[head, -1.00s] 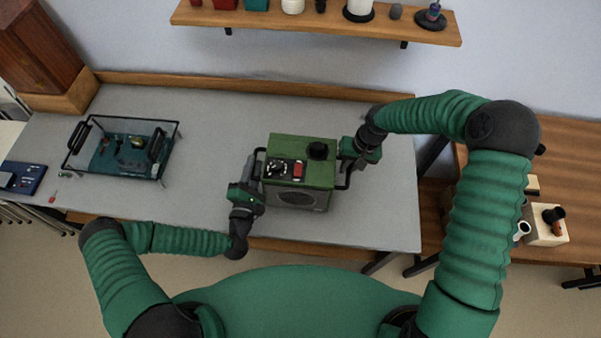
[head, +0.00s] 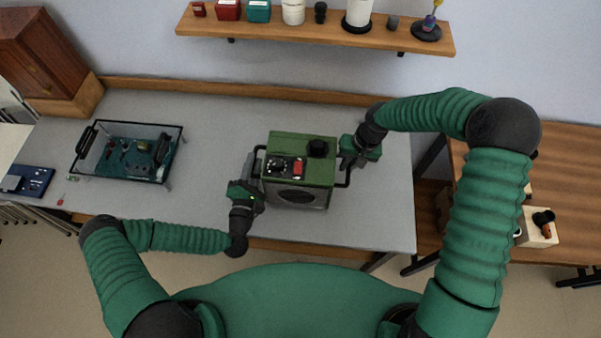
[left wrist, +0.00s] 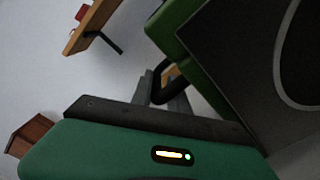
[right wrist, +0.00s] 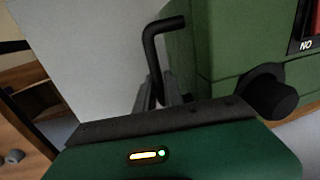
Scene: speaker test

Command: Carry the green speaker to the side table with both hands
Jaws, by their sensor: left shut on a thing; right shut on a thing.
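The green speaker (head: 321,176) has a green top with a black knob and a red switch, and a dark round front. It is over the right part of the grey table (head: 215,205); I cannot tell whether its underside touches the table. My left gripper (head: 254,180) is shut on its left black handle (left wrist: 160,84). My right gripper (head: 346,158) is shut on its right black handle (right wrist: 152,52). The speaker looks about level. A wooden table (head: 578,175), apparently the side table, stands at the right, partly hidden by my right arm.
A clear tray with black handles (head: 177,150) and a blue device (head: 26,181) are on the left of the grey table. A wooden cabinet (head: 40,55) stands at back left. A shelf (head: 300,30) hangs above.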

